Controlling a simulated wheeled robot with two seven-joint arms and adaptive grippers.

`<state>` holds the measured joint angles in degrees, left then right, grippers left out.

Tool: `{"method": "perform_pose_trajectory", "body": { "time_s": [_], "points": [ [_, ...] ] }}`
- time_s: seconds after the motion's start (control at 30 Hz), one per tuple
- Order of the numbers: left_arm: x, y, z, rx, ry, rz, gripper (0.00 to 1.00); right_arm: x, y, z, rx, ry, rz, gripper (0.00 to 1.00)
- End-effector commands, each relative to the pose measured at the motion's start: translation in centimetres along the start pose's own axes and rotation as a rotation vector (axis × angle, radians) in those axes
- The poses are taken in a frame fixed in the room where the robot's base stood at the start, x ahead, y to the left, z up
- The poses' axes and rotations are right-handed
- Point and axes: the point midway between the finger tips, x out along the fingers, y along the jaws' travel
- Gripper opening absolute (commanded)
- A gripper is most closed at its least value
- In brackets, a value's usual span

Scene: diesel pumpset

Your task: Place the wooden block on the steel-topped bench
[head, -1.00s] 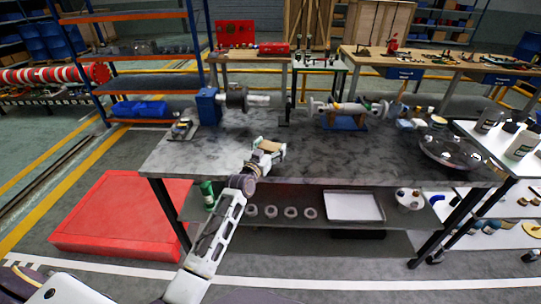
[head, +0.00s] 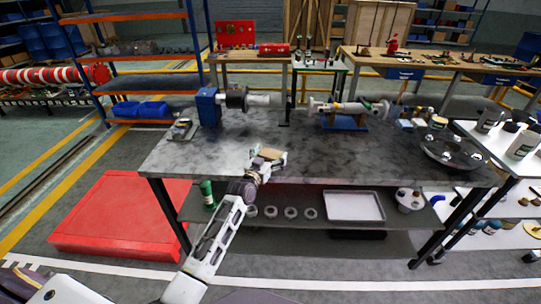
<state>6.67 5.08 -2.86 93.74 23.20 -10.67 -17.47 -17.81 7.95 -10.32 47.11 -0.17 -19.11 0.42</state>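The wooden block (head: 272,154) is a small tan piece between the fingers of my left gripper (head: 269,158). The gripper appears shut on it, over the front middle part of the steel-topped bench (head: 330,160). The block is low, close to the bench top. I cannot tell whether it touches the surface. My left arm reaches up from the bottom of the head view, and the gripper hides part of the block. My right gripper is not in view.
A blue-ended shaft assembly (head: 208,107) stands at the bench's back left, and another shaft on a blue support (head: 345,122) at the back right. A dark round tray (head: 453,153) with parts sits at the right. The bench middle around the block is clear.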

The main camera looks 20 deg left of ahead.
Motion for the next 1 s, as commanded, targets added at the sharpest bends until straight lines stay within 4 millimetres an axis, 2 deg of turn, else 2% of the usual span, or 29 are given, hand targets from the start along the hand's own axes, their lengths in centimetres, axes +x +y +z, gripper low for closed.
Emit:
{"method": "perform_pose_trajectory", "body": {
  "time_s": [0.5, 0.77, 1.0],
  "points": [
    [0.0, 0.0, -0.4, -0.001, 0.000, 0.000, 1.00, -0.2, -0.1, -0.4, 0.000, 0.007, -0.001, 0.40],
    [-1.4, 0.0, -0.2, 0.000, -0.001, 0.000, 1.00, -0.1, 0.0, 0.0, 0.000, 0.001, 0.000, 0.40],
    [-3.4, 0.0, -0.2, 0.001, -0.001, 0.000, 1.00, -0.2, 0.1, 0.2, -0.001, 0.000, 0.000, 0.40]
  ]
}}
